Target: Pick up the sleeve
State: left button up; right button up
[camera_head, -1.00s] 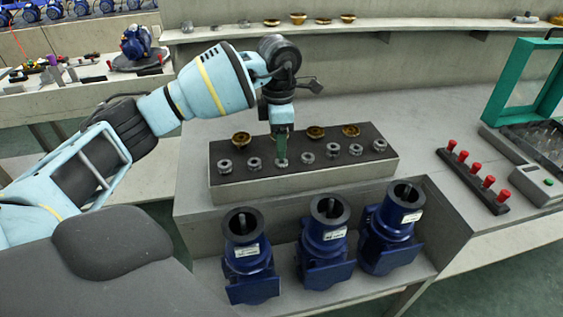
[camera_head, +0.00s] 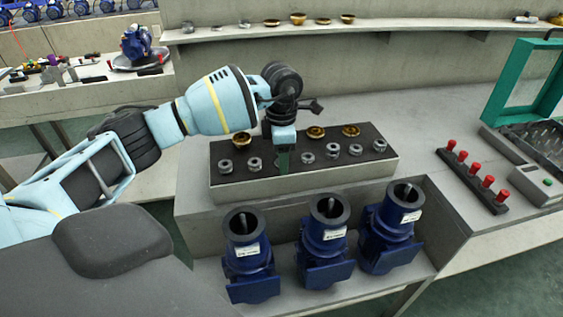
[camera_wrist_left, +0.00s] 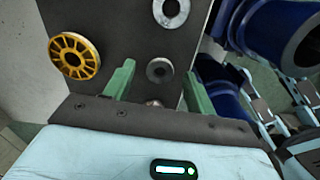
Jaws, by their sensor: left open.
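Several silver ring-shaped sleeves (camera_head: 308,158) stand in a row on the dark top of a grey block (camera_head: 300,182). My left gripper (camera_head: 283,168) points down over this row, left of the middle, and its green fingers hide the spot between two sleeves. In the left wrist view the green fingers (camera_wrist_left: 159,73) are spread apart. A sleeve (camera_wrist_left: 160,70) shows between the fingertips, and another (camera_wrist_left: 171,11) beyond it. A small metal part (camera_wrist_left: 153,103) shows by the gripper's base, mostly hidden; I cannot tell if the fingers touch it. My right gripper is not in view.
Gold wheels (camera_head: 316,132) stand behind the sleeves; one (camera_wrist_left: 75,57) is beside the left finger. Blue pumps (camera_head: 325,240) stand in front, lower down. A red-knobbed rack (camera_head: 470,180) and a green frame (camera_head: 492,100) are at right. The bench between is clear.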

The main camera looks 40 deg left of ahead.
pick_arm(q)
jog(key=shift+c, duration=0.4)
jog(key=c, duration=1)
jog(key=shift+r, duration=0.7)
notch_tip(320, 180, up, 3)
jog(key=shift+f, duration=0.2)
jog(key=s+d+r, duration=0.1)
jog(key=s+d, duration=0.7)
jog(key=d, duration=0.5)
jog(key=shift+s+d+b, duration=0.2)
jog(key=shift+s+b, duration=0.2)
